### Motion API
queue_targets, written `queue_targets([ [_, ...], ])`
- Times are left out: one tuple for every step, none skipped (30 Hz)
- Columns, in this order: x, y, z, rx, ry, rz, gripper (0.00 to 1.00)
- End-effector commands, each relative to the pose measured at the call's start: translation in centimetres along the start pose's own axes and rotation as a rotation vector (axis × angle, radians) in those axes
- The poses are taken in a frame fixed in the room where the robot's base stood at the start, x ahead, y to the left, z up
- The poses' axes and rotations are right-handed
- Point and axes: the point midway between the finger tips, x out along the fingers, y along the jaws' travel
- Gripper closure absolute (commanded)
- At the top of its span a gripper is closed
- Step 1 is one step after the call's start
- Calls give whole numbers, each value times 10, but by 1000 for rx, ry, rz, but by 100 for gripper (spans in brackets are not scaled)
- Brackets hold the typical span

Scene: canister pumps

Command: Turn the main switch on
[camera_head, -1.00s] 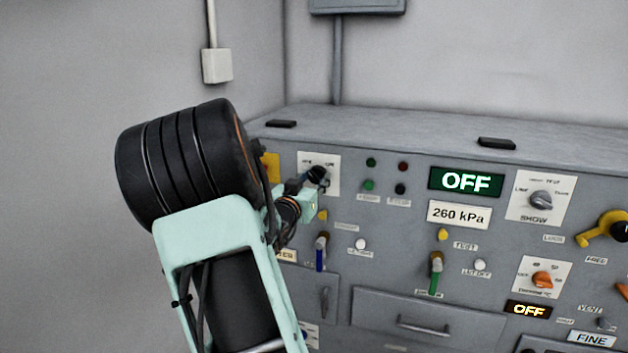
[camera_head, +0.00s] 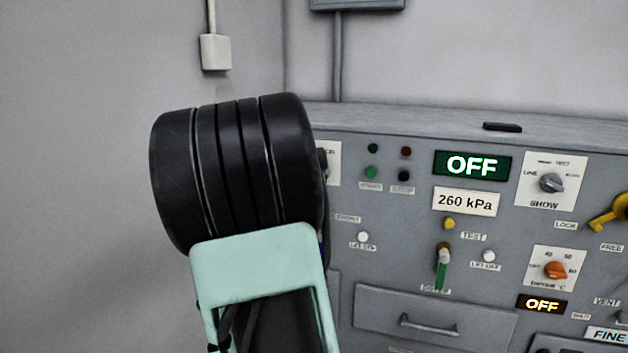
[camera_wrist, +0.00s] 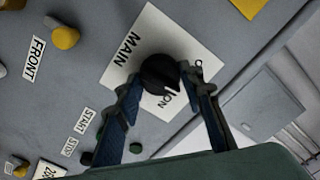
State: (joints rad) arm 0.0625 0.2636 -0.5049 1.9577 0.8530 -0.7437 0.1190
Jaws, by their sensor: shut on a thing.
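The main switch is a black round knob (camera_wrist: 160,76) on a white plate (camera_wrist: 140,45) marked MAIN in the wrist view. My gripper (camera_wrist: 161,78) has its two blue-grey fingers on either side of the knob and is shut on it. The knob's tip lies near the ON mark; the other mark is partly covered. In the head view only the right edge of the switch plate (camera_head: 333,160) shows; my arm hides the knob and my gripper.
In the head view, a green display (camera_head: 471,165) reads OFF and a label (camera_head: 465,201) reads 260 kPa. START and STOP buttons (camera_head: 403,175) sit right of the switch plate. Lower are a green-handled valve (camera_head: 442,268) and a drawer (camera_head: 432,318). The wall corner is behind my arm.

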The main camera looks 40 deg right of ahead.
Motion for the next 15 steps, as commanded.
queue_targets([
  [0, 4, 4, 49, 0, 0, 89],
  [0, 4, 4, 77, 1, 0, 89],
  [0, 4, 4, 114, 1, 0, 89],
  [0, 4, 4, 143, 1, 0, 89],
  [0, 4, 4, 172, 0, 0, 89],
  [0, 3, 4, 210, 0, 0, 89],
  [0, 3, 4, 237, 0, -1, 89],
  [0, 4, 4, 267, 0, 0, 89],
  [0, 4, 4, 304, 0, 1, 89],
  [0, 4, 4, 334, 1, 0, 89],
  [0, 4, 4, 361, 0, 0, 89],
  [0, 3, 4, 399, 0, -1, 89],
  [0, 3, 4, 428, 0, 0, 89],
  [0, 3, 4, 455, -1, 0, 89],
  [0, 3, 4, 492, -1, 0, 89],
])
